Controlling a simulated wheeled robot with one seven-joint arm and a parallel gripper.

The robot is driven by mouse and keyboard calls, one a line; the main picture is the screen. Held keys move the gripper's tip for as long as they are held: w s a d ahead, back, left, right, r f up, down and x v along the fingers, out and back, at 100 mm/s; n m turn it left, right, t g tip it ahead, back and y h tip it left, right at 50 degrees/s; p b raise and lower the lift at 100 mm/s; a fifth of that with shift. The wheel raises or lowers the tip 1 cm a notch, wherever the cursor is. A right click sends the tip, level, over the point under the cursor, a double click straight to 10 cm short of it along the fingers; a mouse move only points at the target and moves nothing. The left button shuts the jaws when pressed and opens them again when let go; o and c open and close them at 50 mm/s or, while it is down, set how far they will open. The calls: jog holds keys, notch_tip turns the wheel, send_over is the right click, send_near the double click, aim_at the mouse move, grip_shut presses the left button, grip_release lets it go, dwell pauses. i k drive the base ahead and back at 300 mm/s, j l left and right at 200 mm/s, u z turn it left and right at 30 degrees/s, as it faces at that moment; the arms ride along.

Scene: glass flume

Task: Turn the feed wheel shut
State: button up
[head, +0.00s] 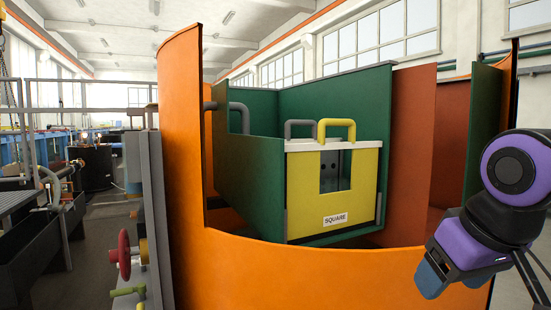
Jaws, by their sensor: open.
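A red handwheel (123,254) stands at the lower left in the head view, on the side of a grey metal upright. It is small and seen nearly edge-on, and no label on it can be read. I cannot tell from this view whether it is the feed wheel or how far it is turned. My arm (497,205), purple and dark, is folded at the right edge, far from the red wheel and not touching it.
A curved orange wall (300,275) fills the middle, around green panels (245,185) and a yellow gate (300,205) marked SQUARE. A green lever (128,291) sits below the red wheel. The floor (100,270) shows clear at left, beside a dark trough (40,245).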

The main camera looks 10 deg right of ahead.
aim_at(123, 255)
jog(key=j+u, duration=0.25)
jog(key=j, duration=0.45)
jog(key=i+j+u, duration=0.1)
jog(key=j+u, duration=0.15)
jog(key=j, duration=2.25)
jog(key=z, duration=0.05)
